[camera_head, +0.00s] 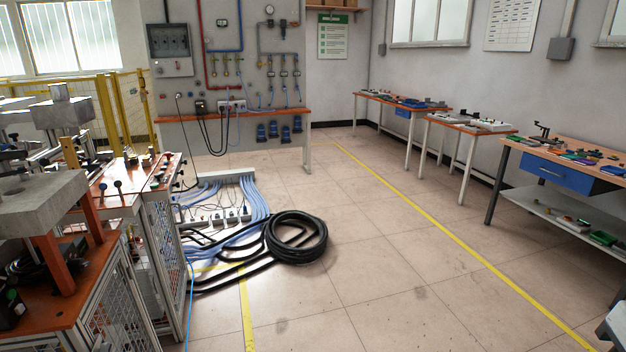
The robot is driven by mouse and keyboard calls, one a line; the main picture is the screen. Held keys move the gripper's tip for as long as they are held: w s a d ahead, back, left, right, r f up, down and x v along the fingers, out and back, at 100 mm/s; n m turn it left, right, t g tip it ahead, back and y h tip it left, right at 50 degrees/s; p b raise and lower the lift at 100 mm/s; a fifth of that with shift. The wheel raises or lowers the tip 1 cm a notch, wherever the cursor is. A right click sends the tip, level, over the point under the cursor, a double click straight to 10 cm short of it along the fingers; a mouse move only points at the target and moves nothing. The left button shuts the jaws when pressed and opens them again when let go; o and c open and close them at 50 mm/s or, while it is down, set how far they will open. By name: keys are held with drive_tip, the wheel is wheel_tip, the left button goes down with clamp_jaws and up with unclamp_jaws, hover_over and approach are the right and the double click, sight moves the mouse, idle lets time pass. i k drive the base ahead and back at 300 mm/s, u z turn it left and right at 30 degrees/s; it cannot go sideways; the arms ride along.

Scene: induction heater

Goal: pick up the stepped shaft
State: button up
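I cannot make out a stepped shaft in the head view. Small parts lie on the right workbench (590,151) and on its lower shelf (545,207), but they are too small to tell apart. Small dark-knobbed items also stand on the orange-topped machine table (112,186) at the left. My gripper does not show in this view.
A coiled black hose (296,238) and blue cables (255,197) lie on the floor at centre left. A yellow line (440,222) crosses the floor. The middle floor is clear. Two smaller tables (437,107) (470,127) stand along the right wall. A panel bench (250,114) stands behind.

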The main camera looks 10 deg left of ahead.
sight(127, 160)
drive_tip(key=u, duration=0.75)
drive_tip(key=i, duration=1.85)
drive_tip(key=u, duration=0.75)
drive_tip(key=i, duration=1.1)
drive_tip(key=z, duration=0.55)
drive_tip(key=i, duration=0.65)
drive_tip(key=u, duration=0.75)
drive_tip(key=i, duration=0.75)
drive_tip(key=u, duration=0.75)
